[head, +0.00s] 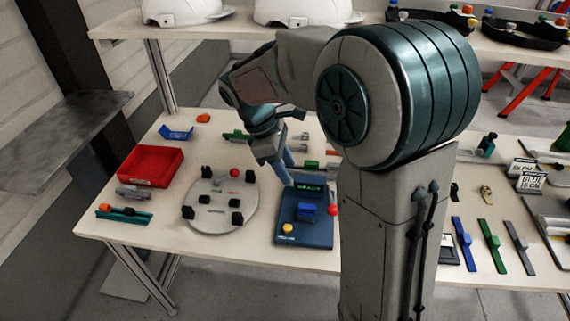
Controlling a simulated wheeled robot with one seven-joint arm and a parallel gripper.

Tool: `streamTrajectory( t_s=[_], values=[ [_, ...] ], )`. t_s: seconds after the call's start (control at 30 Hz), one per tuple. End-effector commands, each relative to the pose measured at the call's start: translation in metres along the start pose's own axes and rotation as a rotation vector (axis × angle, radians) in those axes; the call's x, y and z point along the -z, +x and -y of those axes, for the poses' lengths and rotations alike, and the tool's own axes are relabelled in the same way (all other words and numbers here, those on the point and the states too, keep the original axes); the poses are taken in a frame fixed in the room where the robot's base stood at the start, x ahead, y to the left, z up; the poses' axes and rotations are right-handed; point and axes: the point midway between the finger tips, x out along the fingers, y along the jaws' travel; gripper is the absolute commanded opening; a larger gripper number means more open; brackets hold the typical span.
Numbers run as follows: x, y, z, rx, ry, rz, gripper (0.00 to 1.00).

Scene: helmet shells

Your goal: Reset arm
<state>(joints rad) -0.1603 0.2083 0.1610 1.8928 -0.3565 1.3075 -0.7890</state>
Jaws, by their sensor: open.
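My gripper (288,172) is open, with its blue-grey fingers pointing down over the table. I see nothing between the fingers, though they are small in view. My arm reaches out over the table and bends down at the wrist. A blue fixture (306,237) lies just in front of the gripper, with a lit display, a blue block, a yellow button and a red ball knob. Whether the fingertips touch its back edge I cannot tell. My large shoulder and column cover the middle right of the table.
On the table (165,231) are a round grey plate (215,217) with black blocks, a red tray (150,167), and several straps (491,244) at right. White helmet shells (187,10) stand on the raised shelf (240,27) behind. Small parts lie behind the gripper.

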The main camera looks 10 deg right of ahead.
Motion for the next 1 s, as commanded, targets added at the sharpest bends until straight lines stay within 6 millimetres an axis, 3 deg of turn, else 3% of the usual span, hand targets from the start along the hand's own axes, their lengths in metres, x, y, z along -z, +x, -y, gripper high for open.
streamTrajectory(
  t_s=[0.5, 0.67, 1.0],
  values=[
    [-0.001, 0.0, 0.001, -0.001, 0.008, -0.003, 0.41],
    [-0.028, -0.002, 0.023, -0.014, 0.217, -0.085, 0.41],
    [-0.08, 0.012, 0.09, 0.015, 0.858, -0.356, 0.41]
  ],
)
